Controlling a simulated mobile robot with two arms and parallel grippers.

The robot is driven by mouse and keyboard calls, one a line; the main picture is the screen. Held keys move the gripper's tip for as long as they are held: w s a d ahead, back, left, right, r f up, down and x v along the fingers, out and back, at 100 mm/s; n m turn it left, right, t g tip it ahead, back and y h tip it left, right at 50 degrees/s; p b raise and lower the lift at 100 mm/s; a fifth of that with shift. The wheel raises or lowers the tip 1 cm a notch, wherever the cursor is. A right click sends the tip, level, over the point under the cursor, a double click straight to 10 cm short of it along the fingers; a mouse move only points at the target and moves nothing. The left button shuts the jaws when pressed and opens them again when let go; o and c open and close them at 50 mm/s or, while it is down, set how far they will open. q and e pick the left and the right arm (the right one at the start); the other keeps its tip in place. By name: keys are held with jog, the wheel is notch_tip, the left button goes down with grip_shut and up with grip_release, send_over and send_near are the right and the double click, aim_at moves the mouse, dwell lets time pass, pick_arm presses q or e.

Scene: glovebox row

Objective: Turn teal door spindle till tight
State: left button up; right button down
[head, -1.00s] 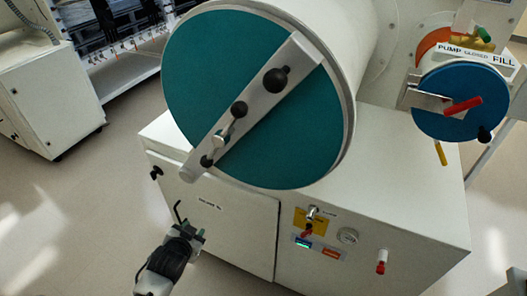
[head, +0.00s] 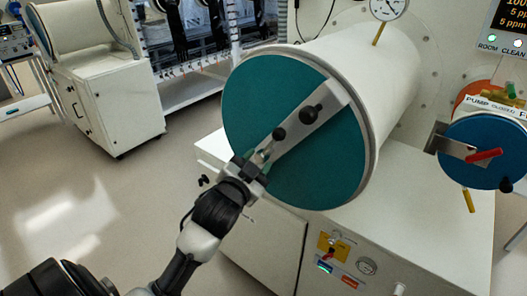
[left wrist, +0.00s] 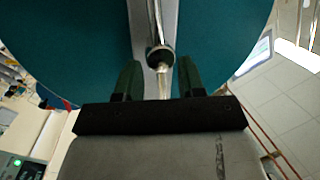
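The round teal door (head: 325,170) closes the end of the big white chamber. A grey bar (head: 326,110) crosses it on a slant, and the spindle, a silver rod with black knobs (head: 278,133), sits on the bar's lower half. My left gripper (head: 259,165) is at the bar's lower end and hides part of the spindle there. In the left wrist view my left gripper (left wrist: 160,78) is open, its two dark green fingers apart. The spindle's silver rod and black knob (left wrist: 160,57) lie between them, with a gap visible on each side. My right gripper is not in view.
A white cabinet (head: 255,227) with a small control panel stands below the chamber. A smaller blue door (head: 482,145) with a red handle is at the right. Another white cabinet (head: 110,100) stands at the left back. The floor (head: 60,200) at the left is clear.

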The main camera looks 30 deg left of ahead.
aim_at(261, 157)
pick_arm(q)
jog(key=shift+w+a, duration=0.15)
jog(key=shift+w, duration=0.75)
jog(key=shift+w+a, duration=0.1)
jog(key=shift+w, duration=0.75)
grip_shut()
